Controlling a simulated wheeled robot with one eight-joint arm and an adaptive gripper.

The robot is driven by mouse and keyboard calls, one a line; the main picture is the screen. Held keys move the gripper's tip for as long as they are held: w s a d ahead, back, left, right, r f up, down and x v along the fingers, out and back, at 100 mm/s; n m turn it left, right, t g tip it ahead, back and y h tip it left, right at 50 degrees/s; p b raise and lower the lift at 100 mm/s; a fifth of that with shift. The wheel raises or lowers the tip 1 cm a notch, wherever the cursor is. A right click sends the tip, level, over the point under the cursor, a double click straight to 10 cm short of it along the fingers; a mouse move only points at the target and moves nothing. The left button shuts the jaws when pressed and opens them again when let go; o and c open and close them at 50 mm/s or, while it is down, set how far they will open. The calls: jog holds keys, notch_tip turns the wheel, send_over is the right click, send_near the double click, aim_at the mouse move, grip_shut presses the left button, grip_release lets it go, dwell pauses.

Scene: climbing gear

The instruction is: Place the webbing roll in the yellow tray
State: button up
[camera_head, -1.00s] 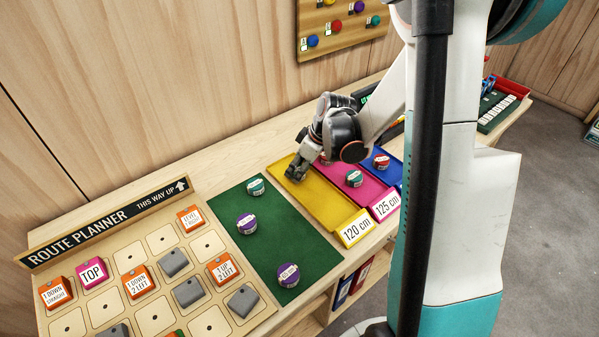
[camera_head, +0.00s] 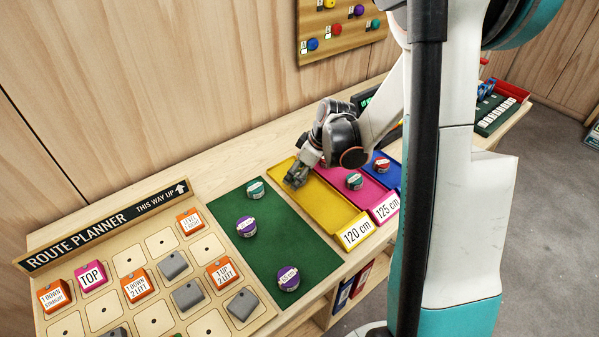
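The yellow tray (camera_head: 330,207) lies right of the green mat, with a "120 cm" label at its front; what shows of its floor is bare. On the green mat (camera_head: 262,250) are a teal webbing roll (camera_head: 256,188) and two purple webbing rolls, one in the middle (camera_head: 246,226) and one near the front (camera_head: 288,278). My gripper (camera_head: 294,181) points down at the back left part of the yellow tray, right of the teal roll and apart from it. Its fingers are small and dark, and I cannot tell whether they are open or hold anything.
A pink tray (camera_head: 367,192) labelled "125 cm" holds a teal roll (camera_head: 354,181). A blue tray beside it holds a red roll (camera_head: 381,165). The route planner board (camera_head: 130,262) with several tiles stands left of the mat. My arm hides part of the bench behind the trays.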

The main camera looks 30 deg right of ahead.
jog(key=p+v, duration=0.4)
jog(key=v, duration=0.8)
